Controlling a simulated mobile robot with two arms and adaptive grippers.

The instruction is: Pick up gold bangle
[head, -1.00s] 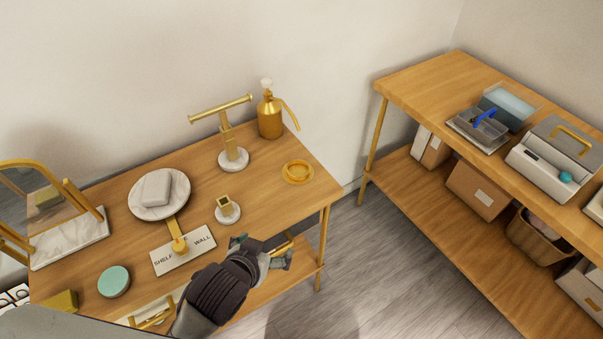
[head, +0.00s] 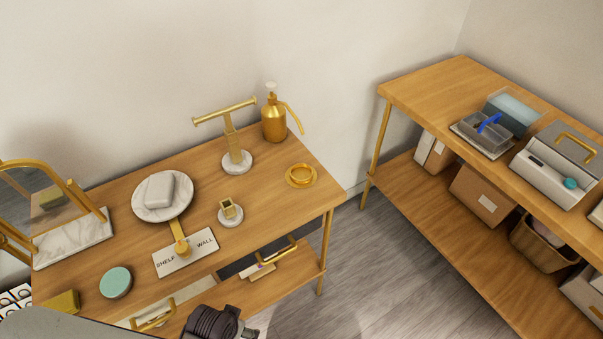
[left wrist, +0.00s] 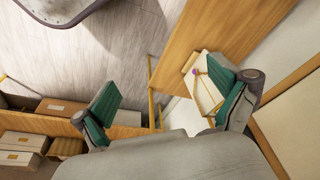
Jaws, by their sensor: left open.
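A gold bangle (head: 301,174) lies on a small round gold dish (head: 314,180) near the right end of the wooden table (head: 262,207). My left gripper (head: 250,333) shows only partly at the bottom edge of the head view, in front of the table and well apart from the bangle. In the left wrist view the left gripper (left wrist: 165,108) is open, its two green-padded fingers wide apart with nothing held between them. I cannot make out the bangle in the left wrist view. My right gripper is not in view.
A gold dispenser (head: 274,118), a T-bar stand (head: 232,143) and a ring holder (head: 229,211) stand near the bangle. A sign (head: 186,252) lies at the table's front. A gold-handled tray (head: 270,262) is on the lower shelf. A second shelf unit (head: 440,88) stands right.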

